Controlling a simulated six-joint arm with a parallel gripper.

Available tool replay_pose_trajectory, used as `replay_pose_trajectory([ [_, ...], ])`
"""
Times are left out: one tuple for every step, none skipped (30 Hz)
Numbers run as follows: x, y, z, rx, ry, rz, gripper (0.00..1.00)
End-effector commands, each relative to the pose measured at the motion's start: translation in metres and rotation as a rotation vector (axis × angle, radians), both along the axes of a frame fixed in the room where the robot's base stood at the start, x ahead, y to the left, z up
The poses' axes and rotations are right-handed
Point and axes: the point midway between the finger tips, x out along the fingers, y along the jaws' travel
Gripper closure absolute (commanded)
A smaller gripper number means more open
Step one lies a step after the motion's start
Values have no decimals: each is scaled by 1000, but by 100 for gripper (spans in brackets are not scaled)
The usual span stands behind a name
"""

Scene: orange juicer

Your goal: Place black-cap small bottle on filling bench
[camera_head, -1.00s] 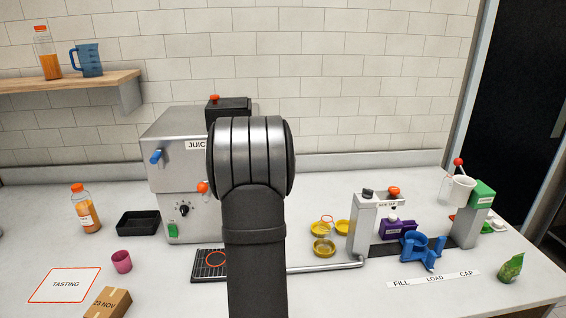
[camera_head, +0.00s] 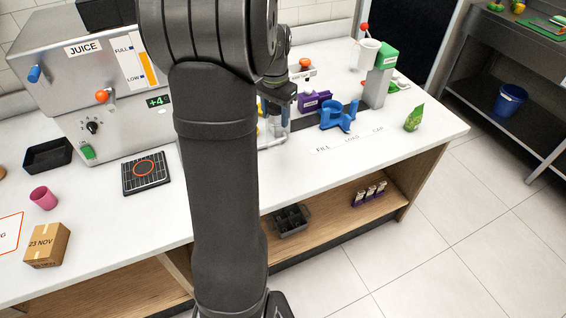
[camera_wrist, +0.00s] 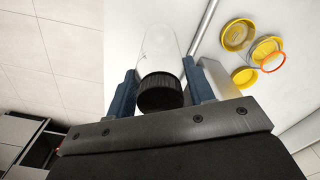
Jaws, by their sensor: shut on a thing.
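My gripper (camera_wrist: 160,88) is shut on the clear small bottle (camera_wrist: 160,45), whose black cap (camera_wrist: 161,93) sits between the two blue fingers in the wrist view. The bottle's clear body points away from the gripper, over the white counter. In the head view my gripper (camera_head: 277,98) is at the left end of the filling bench, near the FILL label (camera_head: 322,150). My arm hides much of the fill post there. The bench's blue holder (camera_head: 337,117) and purple block (camera_head: 315,101) stand to the right. I cannot tell whether the bottle touches the bench.
The juicer (camera_head: 100,85) stands on the left, with a black grate (camera_head: 146,173) before it. Yellow rings (camera_wrist: 238,35) lie beside a metal pipe in the wrist view.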

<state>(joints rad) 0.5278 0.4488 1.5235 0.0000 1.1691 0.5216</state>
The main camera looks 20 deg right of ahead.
Motion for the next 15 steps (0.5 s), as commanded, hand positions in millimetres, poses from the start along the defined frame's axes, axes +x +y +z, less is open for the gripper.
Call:
replay_pose_trajectory([
  [-15,-16,4,0,0,-57,84],
  [-23,-25,6,-1,0,-90,84],
  [-34,-35,9,0,-1,-129,84],
  [-41,-41,10,-1,-2,-156,84],
  [-48,-47,12,0,-1,-184,84],
  [-57,-55,14,0,-1,-216,84],
  [-64,-59,15,0,-1,-238,84],
  [-69,-64,16,0,-1,-259,84],
  [-76,-69,18,-1,0,-283,84],
  [-80,-72,18,-1,0,-298,84],
  [-84,-74,19,0,0,-310,84],
  [-88,-77,20,0,0,-325,84],
  [-90,-79,20,0,0,-333,84],
  [-92,-80,21,0,0,-340,84],
  [-94,-81,21,0,0,-346,84],
])
